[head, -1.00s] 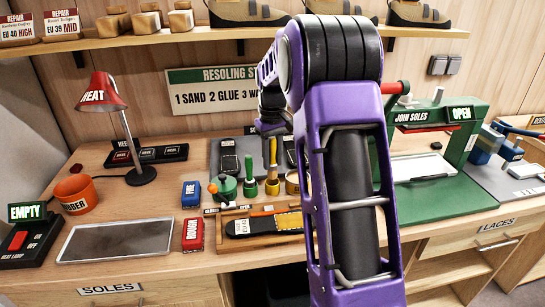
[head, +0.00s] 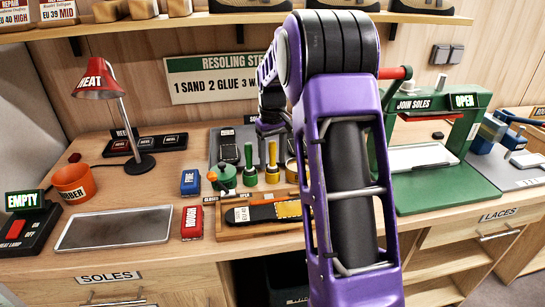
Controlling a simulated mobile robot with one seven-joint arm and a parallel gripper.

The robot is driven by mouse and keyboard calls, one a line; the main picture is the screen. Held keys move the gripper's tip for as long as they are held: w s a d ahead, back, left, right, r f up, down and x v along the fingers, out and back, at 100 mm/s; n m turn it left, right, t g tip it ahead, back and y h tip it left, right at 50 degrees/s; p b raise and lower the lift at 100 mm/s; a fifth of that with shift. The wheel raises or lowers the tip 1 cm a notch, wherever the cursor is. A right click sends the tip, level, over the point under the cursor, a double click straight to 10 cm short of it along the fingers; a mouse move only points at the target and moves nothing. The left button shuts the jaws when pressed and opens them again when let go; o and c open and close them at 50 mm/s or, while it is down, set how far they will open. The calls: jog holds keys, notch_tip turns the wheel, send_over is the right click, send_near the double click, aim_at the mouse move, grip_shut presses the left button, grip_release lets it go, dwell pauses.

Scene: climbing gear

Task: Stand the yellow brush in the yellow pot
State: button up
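A wooden tray (head: 235,234) with a dark sole lies in front. Blue (head: 190,182) and red (head: 192,222) blocks are left. The green press (head: 455,180) stands right. A lamp (head: 140,163) is back left.

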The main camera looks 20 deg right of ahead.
jog(key=shift+r, duration=0.1)
notch_tip(320, 180, up, 17)
jog(key=p, duration=0.3)
jog(key=shift+r, duration=0.15)
dwell(1.0)
